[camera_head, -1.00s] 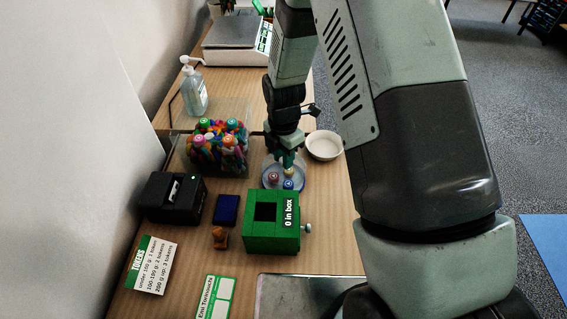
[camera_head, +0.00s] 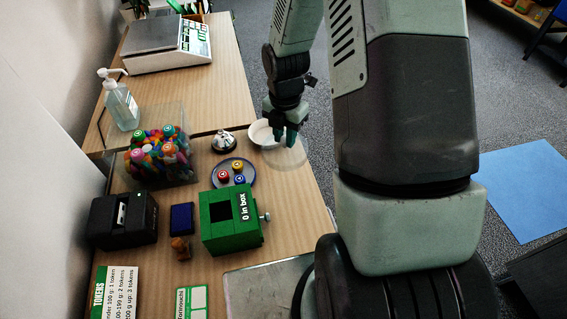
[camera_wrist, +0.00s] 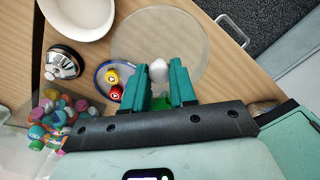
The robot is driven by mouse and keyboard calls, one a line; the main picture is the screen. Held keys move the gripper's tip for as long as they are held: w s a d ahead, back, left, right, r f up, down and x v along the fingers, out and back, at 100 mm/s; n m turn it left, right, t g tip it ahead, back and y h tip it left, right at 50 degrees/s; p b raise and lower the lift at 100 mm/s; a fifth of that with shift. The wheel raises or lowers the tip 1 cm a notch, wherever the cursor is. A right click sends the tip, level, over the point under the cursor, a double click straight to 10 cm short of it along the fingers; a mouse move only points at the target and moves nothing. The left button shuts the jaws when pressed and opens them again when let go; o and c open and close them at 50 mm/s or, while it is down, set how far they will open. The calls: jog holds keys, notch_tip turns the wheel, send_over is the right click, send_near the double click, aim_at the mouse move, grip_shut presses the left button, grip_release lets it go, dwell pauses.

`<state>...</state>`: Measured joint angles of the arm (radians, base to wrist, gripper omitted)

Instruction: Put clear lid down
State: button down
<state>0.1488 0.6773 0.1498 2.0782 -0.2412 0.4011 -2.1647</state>
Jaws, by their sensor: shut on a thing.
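The clear lid (camera_wrist: 188,42) is a round see-through disc with a white knob (camera_wrist: 158,71). My gripper (camera_wrist: 160,88) is shut on the knob, with a teal finger on each side. In the head view the lid (camera_head: 291,156) shows faintly under my gripper (camera_head: 285,141), near the table's right edge and in front of the white bowl. Whether it touches the table is hard to tell. The blue-rimmed plate (camera_head: 250,181) with red, yellow and blue tokens is uncovered to the left.
The white bowl (camera_head: 262,134) and a silver bell (camera_head: 223,142) stand close behind. A green box (camera_head: 228,228), a clear bin of colourful tokens (camera_head: 160,158) and a black printer (camera_head: 122,220) are to the left. Bare wood lies right of the plate (camera_head: 285,190).

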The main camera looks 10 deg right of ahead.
aim_at(284, 138)
notch_tip(284, 138, down, 8)
jog(key=shift+f, duration=0.1)
dwell(0.4)
jog(key=c, duration=0.9)
grip_release()
jog(key=shift+f, duration=0.1)
notch_tip(284, 138, up, 12)
jog(key=shift+r, duration=0.15)
